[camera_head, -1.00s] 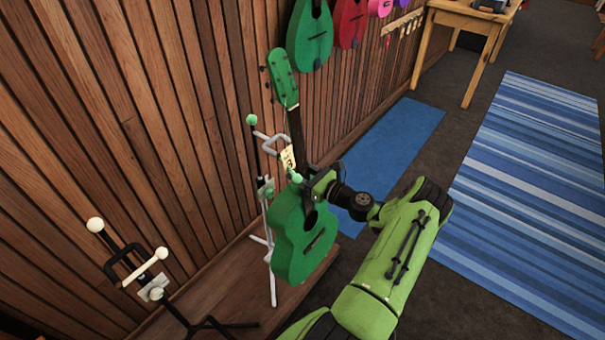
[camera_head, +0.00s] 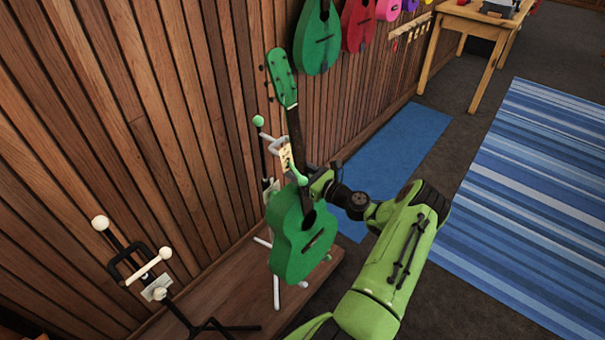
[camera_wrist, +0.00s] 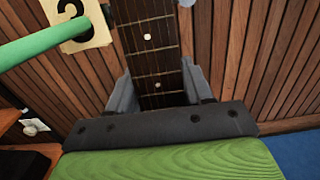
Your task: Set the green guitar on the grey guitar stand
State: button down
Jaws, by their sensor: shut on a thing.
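The green guitar (camera_head: 297,238) is upright, its head leaning toward the wall, in front of the grey guitar stand (camera_head: 276,290). My gripper (camera_head: 312,188) is shut on the guitar's neck just above the body. The neck (camera_wrist: 157,60) shows between the two fingers (camera_wrist: 155,95) in the wrist view. The stand has green-tipped arms; one green-tipped arm and a tag (camera_head: 286,158) lie beside the neck. A green arm (camera_wrist: 45,40) and the tag with a number (camera_wrist: 82,22) show at the left of the wrist view. The guitar hides much of the stand, so I cannot tell whether it rests on it.
A black stand with white tips (camera_head: 150,275) is at the lower left. The wooden platform (camera_head: 225,300) runs along the slatted wall. Another green guitar (camera_head: 317,40) and a red one (camera_head: 358,22) hang on the wall. Blue rugs (camera_head: 530,190) cover the floor at right.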

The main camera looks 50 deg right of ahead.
jog(key=b, duration=0.1)
send_over(289, 185)
jog(key=shift+s, duration=0.15)
dwell(0.5)
dwell(0.6)
jog(key=shift+f, duration=2.7)
